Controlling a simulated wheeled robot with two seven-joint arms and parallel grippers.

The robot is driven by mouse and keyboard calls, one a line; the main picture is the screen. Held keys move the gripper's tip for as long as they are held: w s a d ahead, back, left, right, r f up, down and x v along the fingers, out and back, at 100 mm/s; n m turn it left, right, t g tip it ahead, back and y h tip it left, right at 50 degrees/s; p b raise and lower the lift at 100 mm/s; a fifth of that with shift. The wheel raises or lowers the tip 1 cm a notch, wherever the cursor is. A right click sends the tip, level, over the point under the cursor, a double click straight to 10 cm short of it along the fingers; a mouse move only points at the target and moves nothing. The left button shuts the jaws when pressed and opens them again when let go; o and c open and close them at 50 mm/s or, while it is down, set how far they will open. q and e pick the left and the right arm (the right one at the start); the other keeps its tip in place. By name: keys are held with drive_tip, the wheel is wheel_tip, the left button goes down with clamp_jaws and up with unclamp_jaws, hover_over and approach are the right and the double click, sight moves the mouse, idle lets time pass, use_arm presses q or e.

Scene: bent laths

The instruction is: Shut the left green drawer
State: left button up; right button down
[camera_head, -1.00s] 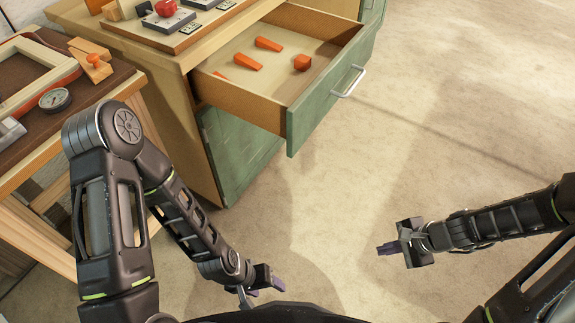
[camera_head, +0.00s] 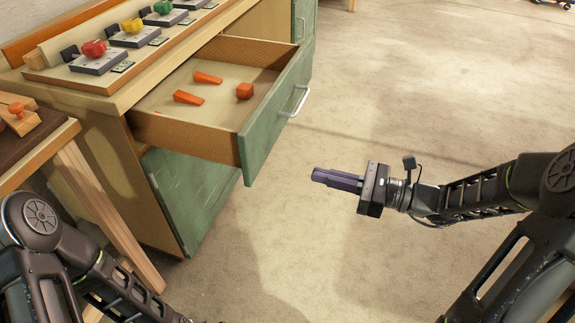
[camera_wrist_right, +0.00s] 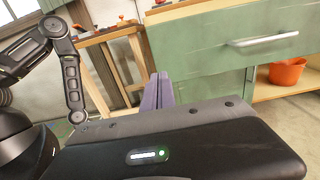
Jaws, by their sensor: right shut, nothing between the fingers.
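The green drawer (camera_head: 262,135) stands pulled out of the wooden bench in the head view, with a silver bar handle (camera_head: 296,101) on its front. Orange wedges (camera_head: 188,97) and a small orange block (camera_head: 244,91) lie inside it. My right gripper (camera_head: 318,176) is shut and empty, in front of the drawer and apart from it, to the right of its front panel. In the right wrist view the drawer front (camera_wrist_right: 205,38) and its handle (camera_wrist_right: 262,40) fill the upper right, beyond the purple fingers (camera_wrist_right: 158,92). My left arm shows at lower left; its gripper is out of the picture.
The bench top carries a board (camera_head: 60,76) with several coloured knobs. A green cabinet door (camera_head: 190,190) is below the drawer. A second table (camera_head: 70,150) stands at left. An orange bucket (camera_wrist_right: 287,73) shows in the wrist view. The floor (camera_head: 400,110) at right is clear.

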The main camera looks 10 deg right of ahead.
drive_tip(key=b, duration=0.3)
approach(251, 159)
drive_tip(key=x, duration=0.5)
drive_tip(key=shift+a+f, duration=0.1)
drive_tip(key=shift+a, duration=0.05)
use_arm(q)
drive_tip(key=shift+w+a+f, duration=0.2)
drive_tip(key=shift+f, duration=0.65)
drive_tip(key=shift+w+a+f, duration=0.15)
drive_tip(key=shift+f, duration=0.65)
use_arm(e)
drive_tip(key=shift+x, duration=0.8)
drive_tip(key=shift+w, duration=0.1)
